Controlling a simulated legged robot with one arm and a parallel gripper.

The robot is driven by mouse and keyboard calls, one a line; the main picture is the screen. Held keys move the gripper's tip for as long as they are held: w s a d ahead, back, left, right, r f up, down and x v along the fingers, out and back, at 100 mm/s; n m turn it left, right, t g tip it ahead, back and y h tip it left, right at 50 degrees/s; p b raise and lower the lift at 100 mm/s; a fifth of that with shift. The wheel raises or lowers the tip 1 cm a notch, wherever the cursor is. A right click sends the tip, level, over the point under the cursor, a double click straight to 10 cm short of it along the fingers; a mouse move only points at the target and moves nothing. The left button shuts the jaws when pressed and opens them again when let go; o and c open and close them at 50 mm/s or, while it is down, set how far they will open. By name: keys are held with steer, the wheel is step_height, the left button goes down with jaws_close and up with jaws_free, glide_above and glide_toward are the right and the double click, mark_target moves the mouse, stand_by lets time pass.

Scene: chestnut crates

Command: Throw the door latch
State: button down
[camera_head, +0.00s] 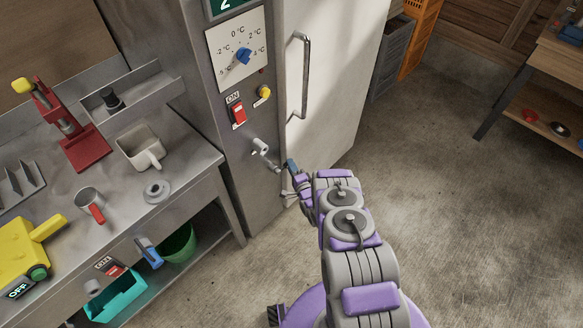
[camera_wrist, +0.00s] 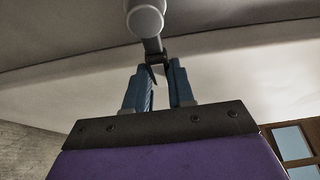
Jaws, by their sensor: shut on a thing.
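The door latch (camera_head: 261,147) is a pale grey knob with a metal lever, low on the grey cabinet's front beside the white door (camera_head: 330,70). Its lever slants down to the right. In the wrist view the latch (camera_wrist: 145,22) shows as a rounded pivot with a rod coming toward my fingers. My gripper (camera_head: 286,168) is at the lever's lower end, close to the door edge. In the wrist view its blue fingers (camera_wrist: 160,72) are shut on the end of the lever. The exact contact is dark and partly hidden. The door looks closed.
A tall door handle (camera_head: 305,75) is above my gripper. A dial (camera_head: 243,56), a red switch (camera_head: 238,112) and a yellow button (camera_head: 264,92) are on the panel. A metal bench (camera_head: 185,185) with a mug (camera_head: 141,148) stands left. The floor at right is clear.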

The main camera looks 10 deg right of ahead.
steer(key=c, duration=1)
jaws_free()
steer(key=shift+o, duration=0.2)
steer(key=shift+s, duration=0.1)
steer(key=v, duration=1.7)
steer(key=shift+d, duration=0.15)
steer(key=shift+f, duration=0.1)
